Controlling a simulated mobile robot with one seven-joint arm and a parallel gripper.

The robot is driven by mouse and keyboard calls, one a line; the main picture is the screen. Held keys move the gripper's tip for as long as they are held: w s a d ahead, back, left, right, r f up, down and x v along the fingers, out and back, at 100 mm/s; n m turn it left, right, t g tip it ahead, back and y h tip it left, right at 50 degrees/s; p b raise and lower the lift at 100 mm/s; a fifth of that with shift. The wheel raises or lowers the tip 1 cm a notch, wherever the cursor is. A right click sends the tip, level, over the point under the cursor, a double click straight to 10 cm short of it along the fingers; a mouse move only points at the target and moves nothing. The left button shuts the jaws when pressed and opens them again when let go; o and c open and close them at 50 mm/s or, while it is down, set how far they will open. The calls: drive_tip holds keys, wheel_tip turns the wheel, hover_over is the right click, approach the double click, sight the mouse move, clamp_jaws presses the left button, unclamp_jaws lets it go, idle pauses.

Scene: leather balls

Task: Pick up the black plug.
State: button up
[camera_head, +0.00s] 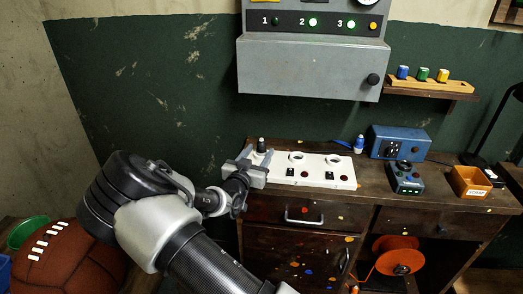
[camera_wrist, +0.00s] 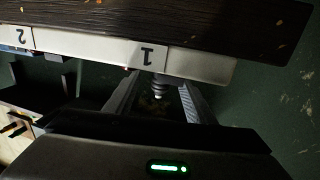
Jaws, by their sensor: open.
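The black plug (camera_head: 261,145) stands upright at the left end of the white socket panel (camera_head: 325,179) on the workbench. My gripper (camera_head: 257,157) is open at that end of the panel, with its fingers on either side of the plug. In the wrist view the plug (camera_wrist: 158,87) shows between the two open fingers of my gripper (camera_wrist: 159,81), near the label 1 on the panel (camera_wrist: 95,48). A gap seems to show on both sides of the plug. Whether a finger touches it I cannot tell.
A blue plug (camera_head: 359,144) stands behind the panel's right end. A blue box (camera_head: 400,142), a dark button box (camera_head: 405,177) and an orange bin (camera_head: 470,181) are on the right of the bench (camera_head: 430,198). A grey cabinet (camera_head: 310,66) hangs above.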

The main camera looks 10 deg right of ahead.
sight(260, 149)
drive_tip(key=x, duration=0.3)
drive_tip(key=shift+w+d+r, duration=0.1)
drive_tip(key=shift+w, duration=0.25)
drive_tip(key=c, duration=1.1)
drive_tip(key=shift+o, duration=0.2)
drive_tip(key=shift+r, duration=0.1)
